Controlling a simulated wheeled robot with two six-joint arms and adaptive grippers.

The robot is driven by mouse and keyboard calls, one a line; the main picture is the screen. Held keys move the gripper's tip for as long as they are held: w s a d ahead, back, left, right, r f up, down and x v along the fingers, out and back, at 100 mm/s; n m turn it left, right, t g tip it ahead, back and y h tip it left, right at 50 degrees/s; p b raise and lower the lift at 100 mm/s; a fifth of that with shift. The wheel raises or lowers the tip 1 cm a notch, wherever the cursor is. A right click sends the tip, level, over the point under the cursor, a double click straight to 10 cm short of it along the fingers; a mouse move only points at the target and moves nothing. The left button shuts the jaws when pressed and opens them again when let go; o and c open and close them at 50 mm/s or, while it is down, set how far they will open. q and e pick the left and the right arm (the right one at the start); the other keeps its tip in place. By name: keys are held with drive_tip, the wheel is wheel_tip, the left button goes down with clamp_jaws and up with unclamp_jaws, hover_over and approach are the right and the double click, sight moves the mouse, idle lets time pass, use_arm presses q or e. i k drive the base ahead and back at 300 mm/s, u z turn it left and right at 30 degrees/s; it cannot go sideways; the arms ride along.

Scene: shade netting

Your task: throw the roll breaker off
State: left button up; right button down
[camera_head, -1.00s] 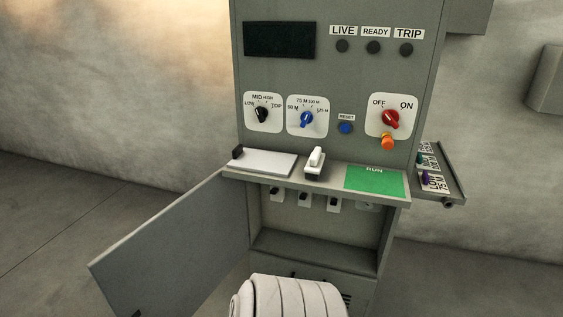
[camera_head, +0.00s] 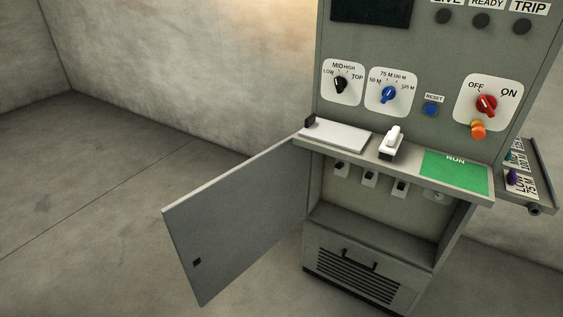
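Three small white breakers with black toggles sit in a row inside the open lower compartment of the grey cabinet, just under the shelf: a left one (camera_head: 341,169), a middle one (camera_head: 370,179) and a right one (camera_head: 401,189). No labels on them can be read, so I cannot tell which is the roll breaker. Their toggle positions are too small to tell. The compartment's grey door (camera_head: 240,220) stands swung open to the left. Neither of my grippers is in view.
The shelf (camera_head: 383,154) juts out above the breakers, carrying a white pad (camera_head: 337,135), a white lever (camera_head: 391,142) and a green RUN card (camera_head: 455,173). A red OFF/ON switch (camera_head: 486,104) is above. A side tray (camera_head: 540,165) sticks out right. Floor at left is clear.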

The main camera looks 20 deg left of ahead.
sight(368, 175)
drive_tip(key=u, duration=0.75)
drive_tip(key=i, duration=1)
